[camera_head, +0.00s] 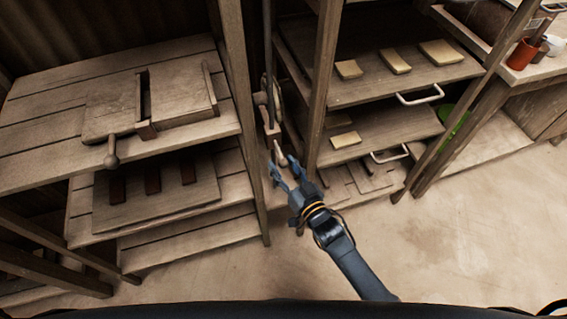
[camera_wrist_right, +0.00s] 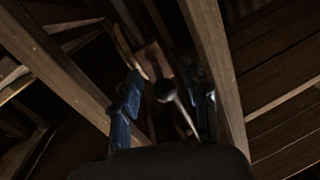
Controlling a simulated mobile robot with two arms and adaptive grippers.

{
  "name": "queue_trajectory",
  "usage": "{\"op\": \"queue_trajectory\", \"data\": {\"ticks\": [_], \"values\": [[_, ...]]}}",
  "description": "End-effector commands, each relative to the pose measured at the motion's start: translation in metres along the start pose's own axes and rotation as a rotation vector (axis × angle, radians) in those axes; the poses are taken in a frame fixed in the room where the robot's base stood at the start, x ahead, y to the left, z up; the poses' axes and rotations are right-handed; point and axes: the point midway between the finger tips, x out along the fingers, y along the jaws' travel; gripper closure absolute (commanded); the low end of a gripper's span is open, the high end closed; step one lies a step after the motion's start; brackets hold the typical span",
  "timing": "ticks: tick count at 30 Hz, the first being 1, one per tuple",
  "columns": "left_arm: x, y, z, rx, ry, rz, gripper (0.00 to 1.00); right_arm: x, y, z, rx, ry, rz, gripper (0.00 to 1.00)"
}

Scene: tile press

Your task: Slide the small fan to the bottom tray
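I cannot make out a clear fan. A round-edged part (camera_head: 264,98) sits on a vertical rail in the gap between two wooden posts, partly hidden by them; I cannot tell if it is the small fan. A lever with a rounded knob (camera_head: 279,151) sticks out below it; the knob also shows in the right wrist view (camera_wrist_right: 165,90). My right gripper (camera_head: 282,163) is open, its fingers on either side of the lever without visible closing; the wrist view shows them apart (camera_wrist_right: 167,98). The lowest tray (camera_head: 340,190) at right is partly hidden. My left gripper is not in view.
Wooden posts (camera_head: 322,85) and (camera_head: 243,110) flank the gap closely. Two trays with white handles (camera_head: 420,95) hold tan tiles (camera_head: 395,61). A wooden table (camera_head: 50,130) with a lower shelf stands left. The floor (camera_head: 430,240) at front right is clear.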

Motion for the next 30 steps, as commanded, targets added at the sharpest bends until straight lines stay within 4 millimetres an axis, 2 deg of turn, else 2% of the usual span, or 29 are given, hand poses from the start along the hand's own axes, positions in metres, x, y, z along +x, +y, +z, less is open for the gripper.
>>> {"op": "queue_trajectory", "data": {"ticks": [7,11,14,24,30], "values": [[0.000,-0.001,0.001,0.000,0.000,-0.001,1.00,0.002,-0.001,-0.005,0.000,0.010,-0.002,0.52],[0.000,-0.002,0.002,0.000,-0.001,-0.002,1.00,-0.004,0.000,-0.004,0.000,0.010,-0.002,0.52],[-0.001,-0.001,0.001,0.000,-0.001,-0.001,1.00,-0.018,0.000,-0.004,-0.001,0.009,-0.002,0.52],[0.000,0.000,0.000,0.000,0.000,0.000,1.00,-0.089,0.000,-0.003,0.000,0.006,-0.001,0.52],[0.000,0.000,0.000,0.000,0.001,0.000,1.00,-0.114,0.000,-0.002,-0.001,0.007,-0.001,0.52]]}}
